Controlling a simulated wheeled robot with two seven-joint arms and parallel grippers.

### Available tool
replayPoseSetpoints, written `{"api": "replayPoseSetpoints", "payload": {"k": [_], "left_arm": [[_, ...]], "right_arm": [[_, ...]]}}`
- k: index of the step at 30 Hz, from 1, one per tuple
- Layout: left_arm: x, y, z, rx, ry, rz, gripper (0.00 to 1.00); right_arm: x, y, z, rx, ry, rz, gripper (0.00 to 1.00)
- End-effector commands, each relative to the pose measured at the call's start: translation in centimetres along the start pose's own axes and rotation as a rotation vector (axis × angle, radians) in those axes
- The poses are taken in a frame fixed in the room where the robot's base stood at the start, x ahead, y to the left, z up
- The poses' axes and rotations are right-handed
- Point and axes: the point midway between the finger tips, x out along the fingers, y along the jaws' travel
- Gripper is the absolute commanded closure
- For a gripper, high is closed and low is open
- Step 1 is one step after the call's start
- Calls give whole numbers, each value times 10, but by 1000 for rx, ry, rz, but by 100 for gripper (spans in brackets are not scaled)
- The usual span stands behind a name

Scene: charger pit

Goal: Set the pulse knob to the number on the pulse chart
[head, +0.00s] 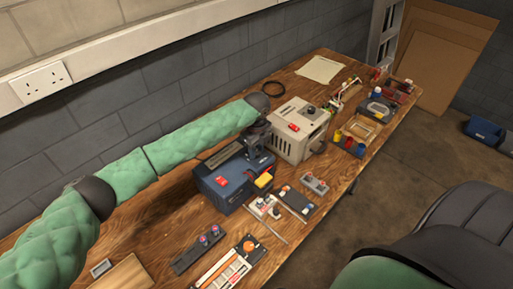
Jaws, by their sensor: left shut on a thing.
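A dark blue box (220,184) with a red switch on its front stands mid-table. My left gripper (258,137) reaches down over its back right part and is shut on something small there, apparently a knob. The gripper and wrist hide the thing held, so its setting cannot be read. A cream box (296,138) with a dark knob (311,109) and a red switch stands just right of it. A pale paper sheet (320,68) lies flat at the far end; no number on it can be read, and I cannot tell if it is the pulse chart. My right gripper is out of view.
Small control boxes (315,184) and a dark strip with pink knobs (197,248) lie along the near edge. A striped panel (222,272) lies at the front. Trays and tools crowd the far right. Bare wood (140,225) shows at left.

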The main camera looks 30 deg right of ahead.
Motion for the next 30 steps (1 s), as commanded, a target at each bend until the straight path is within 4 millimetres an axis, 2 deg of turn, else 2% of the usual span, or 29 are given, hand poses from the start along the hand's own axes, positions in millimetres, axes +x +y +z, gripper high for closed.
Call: {"api": "replayPoseSetpoints", "payload": {"k": [2, 11, 25, 30], "left_arm": [[-2, 0, 0, -71, 1, 0, 92], [-2, 0, 0, -357, 2, 0, 92], [-3, 0, 0, -793, 2, 0, 92], [-2, 0, 0, -921, 1, 0, 92]], "right_arm": [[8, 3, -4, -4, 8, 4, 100], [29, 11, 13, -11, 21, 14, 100], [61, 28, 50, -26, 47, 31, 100], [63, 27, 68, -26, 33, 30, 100]]}}
